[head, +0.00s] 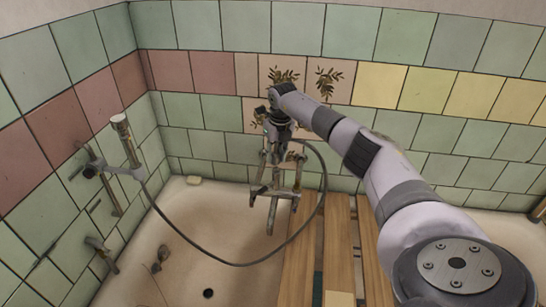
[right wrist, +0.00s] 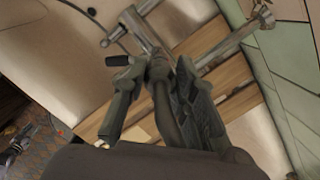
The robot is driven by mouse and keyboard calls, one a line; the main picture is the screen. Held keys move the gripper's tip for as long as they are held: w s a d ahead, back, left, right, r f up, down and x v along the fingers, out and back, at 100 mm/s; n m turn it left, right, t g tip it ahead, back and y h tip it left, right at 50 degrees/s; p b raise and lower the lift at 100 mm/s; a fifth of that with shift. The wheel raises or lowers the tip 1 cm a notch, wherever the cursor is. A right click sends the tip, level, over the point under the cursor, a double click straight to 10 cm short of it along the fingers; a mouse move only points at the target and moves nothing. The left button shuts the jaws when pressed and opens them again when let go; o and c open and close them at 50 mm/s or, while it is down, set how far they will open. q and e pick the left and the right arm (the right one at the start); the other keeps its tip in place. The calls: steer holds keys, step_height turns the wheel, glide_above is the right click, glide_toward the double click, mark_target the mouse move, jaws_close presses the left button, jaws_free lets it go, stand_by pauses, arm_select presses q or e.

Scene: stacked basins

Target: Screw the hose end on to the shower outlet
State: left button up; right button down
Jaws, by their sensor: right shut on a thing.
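My right gripper (head: 277,150) is just above the metal shower fitting (head: 276,192) in the head view. In the right wrist view its dark fingers (right wrist: 158,72) are closed around a narrow dark piece, which I take as the hose end; the fingers hide most of it. The grey hose (head: 237,264) loops from the hand shower at left, down over the basin and up to my right gripper. The fitting's metal pipes (right wrist: 232,42) show beyond the fingertips. The shower outlet itself cannot be made out clearly, nor whether the hose end touches it. My left gripper is not in view.
The hand shower (head: 121,127) sits in a holder on the left wall. Another metal tap (head: 100,250) is lower on that wall. A wooden slatted board (head: 302,262) lies across the basins. The pale left basin (head: 195,225) has open room beneath the hose.

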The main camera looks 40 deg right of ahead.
mark_target(276, 162)
stand_by(0.5)
steer(key=shift+r, duration=0.1)
steer(key=shift+s+p, duration=0.2)
steer(key=shift+p, duration=0.25)
steer(key=shift+f+b, duration=0.9)
steer(key=shift+f, duration=0.65)
stand_by(0.7)
steer(key=m+p, duration=0.4)
steer(key=m, duration=0.1)
steer(key=shift+r+g+h, duration=0.2)
steer(key=shift+g+h, duration=0.1)
steer(key=m+p, duration=0.1)
steer(key=m, duration=0.2)
steer(key=shift+f, duration=0.1)
steer(key=shift+f+m+h, duration=0.2)
steer(key=shift+m+h, duration=0.1)
steer(key=shift+m, duration=0.7)
